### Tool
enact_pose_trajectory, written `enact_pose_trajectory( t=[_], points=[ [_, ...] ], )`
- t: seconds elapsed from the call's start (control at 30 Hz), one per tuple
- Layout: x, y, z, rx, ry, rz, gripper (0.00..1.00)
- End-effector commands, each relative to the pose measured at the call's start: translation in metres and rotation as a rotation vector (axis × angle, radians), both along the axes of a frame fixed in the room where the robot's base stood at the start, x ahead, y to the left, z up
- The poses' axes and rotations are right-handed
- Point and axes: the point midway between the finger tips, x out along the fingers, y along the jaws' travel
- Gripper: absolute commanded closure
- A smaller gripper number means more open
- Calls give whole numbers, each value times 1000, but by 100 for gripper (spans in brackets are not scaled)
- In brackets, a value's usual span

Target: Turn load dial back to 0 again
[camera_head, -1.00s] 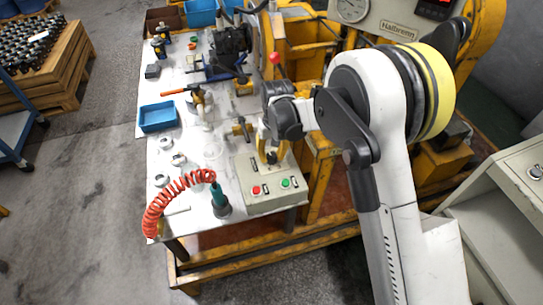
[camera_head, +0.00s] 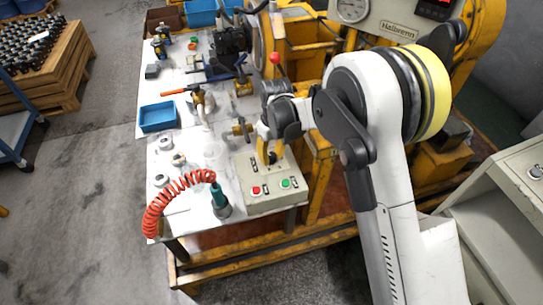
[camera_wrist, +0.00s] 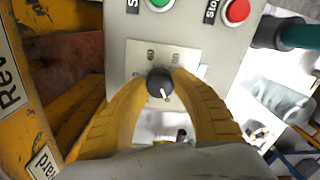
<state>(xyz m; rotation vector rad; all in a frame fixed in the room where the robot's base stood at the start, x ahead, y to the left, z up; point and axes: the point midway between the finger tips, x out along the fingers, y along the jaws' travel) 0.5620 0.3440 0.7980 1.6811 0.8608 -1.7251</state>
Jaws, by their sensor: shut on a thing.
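The load dial is a small black knob (camera_wrist: 160,83) with a white pointer line, on a light plate of the grey control box. In the wrist view the pointer line aims down and slightly right. The yellow fingers of my gripper (camera_wrist: 162,86) are closed around the knob from both sides. In the head view my gripper (camera_head: 268,156) reaches down onto the control box (camera_head: 270,202), and the knob is mostly hidden there. The box also carries a red button (camera_head: 256,190) and a green button (camera_head: 286,183).
A teal tool (camera_head: 219,198) with a coiled red hose (camera_head: 165,203) stands just left of the box. A blue tray (camera_head: 158,117), small round parts and a valve sit further left on the white bench. Yellow machine framing stands close on the right.

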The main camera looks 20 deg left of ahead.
Motion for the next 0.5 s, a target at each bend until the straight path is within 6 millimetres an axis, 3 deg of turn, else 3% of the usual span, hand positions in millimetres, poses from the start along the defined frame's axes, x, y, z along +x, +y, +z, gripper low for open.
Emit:
enact_pose_trajectory(
  t=[0.2, 0.23, 0.3, 0.5],
  points=[
    [0, 0, 0, -1, -1, 0, 100],
    [0, 0, 0, -1, -1, 0, 65],
    [0, 0, 0, -1, -1, 0, 45],
    [0, 0, 0, -1, -1, -1, 45]
  ],
)
